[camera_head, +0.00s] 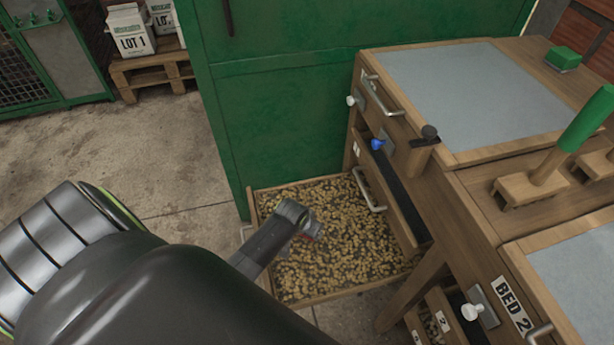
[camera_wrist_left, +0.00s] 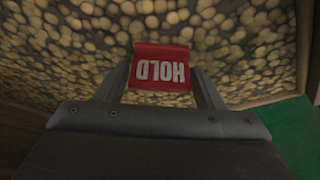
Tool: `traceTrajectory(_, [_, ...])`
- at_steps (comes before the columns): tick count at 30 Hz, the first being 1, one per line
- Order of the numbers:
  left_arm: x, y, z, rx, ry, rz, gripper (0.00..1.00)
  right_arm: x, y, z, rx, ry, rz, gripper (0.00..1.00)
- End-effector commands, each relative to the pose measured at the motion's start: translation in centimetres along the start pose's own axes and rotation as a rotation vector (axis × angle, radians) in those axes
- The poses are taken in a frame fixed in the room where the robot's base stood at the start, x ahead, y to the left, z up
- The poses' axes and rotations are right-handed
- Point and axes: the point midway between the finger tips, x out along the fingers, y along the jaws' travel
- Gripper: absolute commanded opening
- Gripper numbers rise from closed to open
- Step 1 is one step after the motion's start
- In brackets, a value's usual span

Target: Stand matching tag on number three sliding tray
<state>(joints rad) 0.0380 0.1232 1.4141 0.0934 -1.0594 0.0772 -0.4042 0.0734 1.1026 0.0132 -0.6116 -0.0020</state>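A red tag (camera_wrist_left: 162,66) with white HOLD lettering, upside down in the left wrist view, sits between the fingertips of my left gripper (camera_wrist_left: 162,88), whose fingers meet its side edges. I cannot tell whether the tag touches the beans. No number is readable on this tray. My right gripper is out of view.
A wooden bench (camera_head: 462,165) with grey tops stands right of the tray, with a drawer handle (camera_head: 370,190) and blue knob (camera_head: 377,144). A green panel (camera_head: 275,110) is behind the tray. Concrete floor (camera_head: 165,195) is clear at left.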

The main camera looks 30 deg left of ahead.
Motion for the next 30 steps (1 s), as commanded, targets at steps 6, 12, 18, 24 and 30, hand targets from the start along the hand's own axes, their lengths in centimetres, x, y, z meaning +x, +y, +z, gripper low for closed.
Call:
traceTrajectory(6, [0.0, 0.0, 0.0, 0.000, 0.000, 0.000, 0.76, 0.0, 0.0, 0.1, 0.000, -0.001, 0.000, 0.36])
traceTrajectory(12, [-0.1, 0.0, -0.1, 0.000, 0.000, 0.000, 0.76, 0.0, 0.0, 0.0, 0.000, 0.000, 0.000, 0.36])
traceTrajectory(18, [-1.5, 0.0, -0.1, 0.000, 0.000, 0.000, 0.76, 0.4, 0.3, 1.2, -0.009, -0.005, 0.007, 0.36])
traceTrajectory(24, [-4.3, 0.0, -0.2, 0.000, 0.001, 0.000, 0.76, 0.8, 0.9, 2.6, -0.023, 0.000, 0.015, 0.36])
traceTrajectory(30, [-8.4, 0.0, -0.2, 0.000, 0.001, 0.000, 0.76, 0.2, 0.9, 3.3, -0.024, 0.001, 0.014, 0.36])
